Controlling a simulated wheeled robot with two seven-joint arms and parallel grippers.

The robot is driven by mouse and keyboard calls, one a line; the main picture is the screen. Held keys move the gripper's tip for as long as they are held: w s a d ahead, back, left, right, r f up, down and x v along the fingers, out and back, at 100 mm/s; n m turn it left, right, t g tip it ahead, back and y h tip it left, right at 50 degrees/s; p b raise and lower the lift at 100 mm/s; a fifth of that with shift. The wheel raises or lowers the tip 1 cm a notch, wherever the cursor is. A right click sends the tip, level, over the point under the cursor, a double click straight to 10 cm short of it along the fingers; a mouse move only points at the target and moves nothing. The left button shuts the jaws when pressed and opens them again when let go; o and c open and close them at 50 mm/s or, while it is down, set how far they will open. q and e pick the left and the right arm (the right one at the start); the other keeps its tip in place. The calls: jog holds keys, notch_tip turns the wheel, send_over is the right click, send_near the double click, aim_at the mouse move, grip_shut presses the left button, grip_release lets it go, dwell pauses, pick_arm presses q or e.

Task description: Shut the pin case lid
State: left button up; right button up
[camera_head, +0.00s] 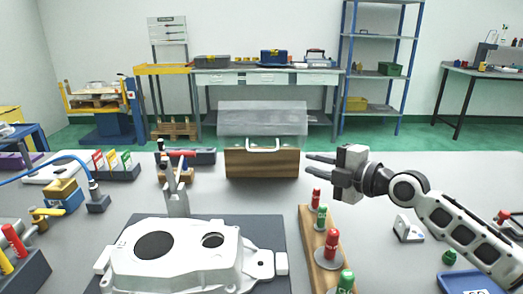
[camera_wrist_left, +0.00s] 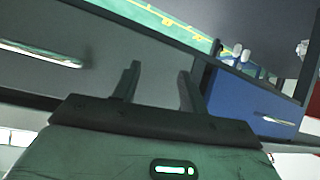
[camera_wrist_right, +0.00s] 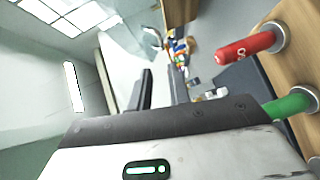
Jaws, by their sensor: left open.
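The pin case (camera_head: 262,164) is a wooden box at the far middle of the grey table. Its clear, greyish lid (camera_head: 262,118) stands raised above the box. A white bar handle (camera_head: 263,149) shows at the box's upper front edge. My right gripper (camera_head: 308,163) is open and empty, just right of the case, fingers pointing left towards it and apart from it. Its fingers also show in the right wrist view (camera_wrist_right: 162,80). My left gripper is out of the head view; in the left wrist view (camera_wrist_left: 158,80) it is open and empty, with no case visible between its fingers.
A wooden rack (camera_head: 307,235) with red and green pins stands in front of my right gripper. A white casting (camera_head: 180,262) lies on a dark plate at the front. A grey upright fixture (camera_head: 177,195) stands left of the case. Table is clear between case and rack.

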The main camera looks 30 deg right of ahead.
aim_at(266, 152)
jog(key=p+x, duration=0.3)
jog(key=x, duration=1.1)
jog(key=shift+w+a, duration=0.25)
jog(key=shift+w, duration=0.05)
grip_shut()
